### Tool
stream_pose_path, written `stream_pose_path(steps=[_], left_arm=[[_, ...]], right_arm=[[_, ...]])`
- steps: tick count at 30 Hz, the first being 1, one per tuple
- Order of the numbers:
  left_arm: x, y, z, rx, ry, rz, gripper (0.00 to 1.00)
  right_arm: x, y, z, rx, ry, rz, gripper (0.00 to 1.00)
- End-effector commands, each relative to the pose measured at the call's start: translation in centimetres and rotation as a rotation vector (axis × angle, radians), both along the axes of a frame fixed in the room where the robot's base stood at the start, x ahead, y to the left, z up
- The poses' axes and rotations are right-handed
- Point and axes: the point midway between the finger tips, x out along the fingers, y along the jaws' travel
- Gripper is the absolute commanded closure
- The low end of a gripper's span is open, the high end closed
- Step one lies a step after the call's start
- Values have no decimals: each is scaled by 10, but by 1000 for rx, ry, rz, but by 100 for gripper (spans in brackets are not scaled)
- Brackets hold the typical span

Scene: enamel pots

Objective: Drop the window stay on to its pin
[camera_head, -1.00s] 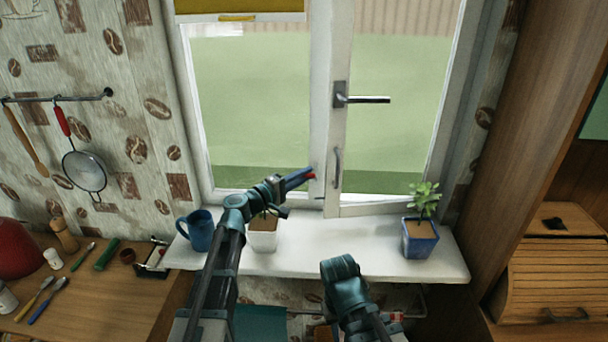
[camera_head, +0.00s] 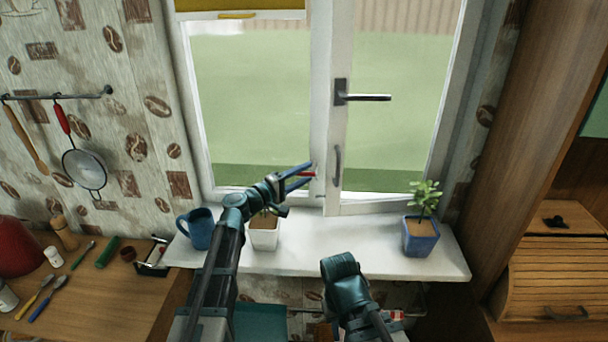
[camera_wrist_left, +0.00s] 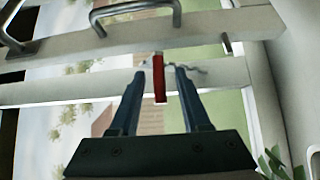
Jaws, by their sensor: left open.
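The window stay (camera_head: 309,173) shows as a small red grip at the lower part of the window's middle post. In the left wrist view the red grip (camera_wrist_left: 159,85) hangs between my two finger pads, with a gap on both sides. A thin grey metal piece (camera_wrist_left: 192,70) lies behind the right fingertip. My left gripper (camera_head: 311,171) is open around the red grip; its fingers also show in the left wrist view (camera_wrist_left: 159,72). The pin cannot be made out clearly, nor whether the stay sits on it. My right gripper (camera_head: 342,272) is low, before the sill; its fingers are hidden.
The window has a dark lever (camera_head: 365,97) and a pull handle (camera_head: 337,166). On the white sill (camera_head: 345,238) stand a blue mug (camera_head: 200,229), a white plant pot (camera_head: 264,236) close to my left arm, and a blue pot (camera_head: 420,238). The sill's middle is clear.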

Motion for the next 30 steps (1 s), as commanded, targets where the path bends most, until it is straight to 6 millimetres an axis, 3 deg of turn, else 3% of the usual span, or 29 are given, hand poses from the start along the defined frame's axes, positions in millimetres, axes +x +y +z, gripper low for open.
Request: stream_pose_path(steps=[18,30], left_arm=[[-82,81,-5,1,1,3,53],[-96,96,-5,0,0,1,53]], right_arm=[[0,0,-5,0,0,0,73],[0,0,-5,0,0,0,73]])
